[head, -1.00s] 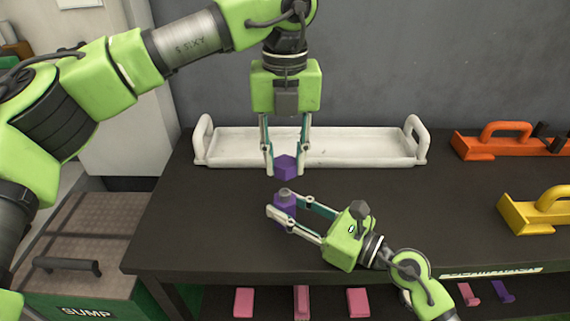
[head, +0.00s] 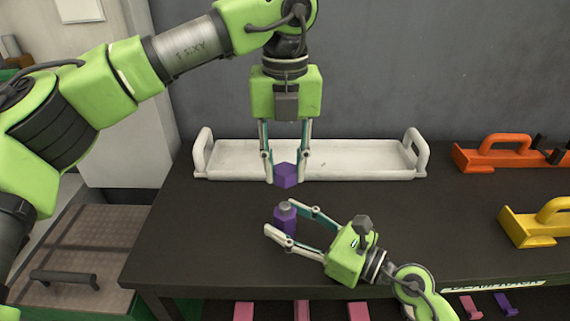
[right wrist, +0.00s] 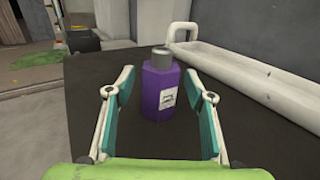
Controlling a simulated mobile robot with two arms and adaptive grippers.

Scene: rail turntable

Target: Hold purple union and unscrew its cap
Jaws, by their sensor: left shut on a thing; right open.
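The purple union body (head: 285,219) stands upright on the dark table, with a bare grey neck on top. In the right wrist view it (right wrist: 160,95) shows a white label on one face. The purple cap (head: 287,176) is off the body, held in the air above and apart from it. My left gripper (head: 286,182) points down and is shut on the cap. My right gripper (head: 281,219) is open, its fingers spread on either side of the body. In the right wrist view a gap shows between the body and each finger.
A white tray with handles (head: 318,175) lies behind the cap. An orange block with a handle (head: 492,159) and a yellow one (head: 540,229) stand at the right. The table is clear left of the union.

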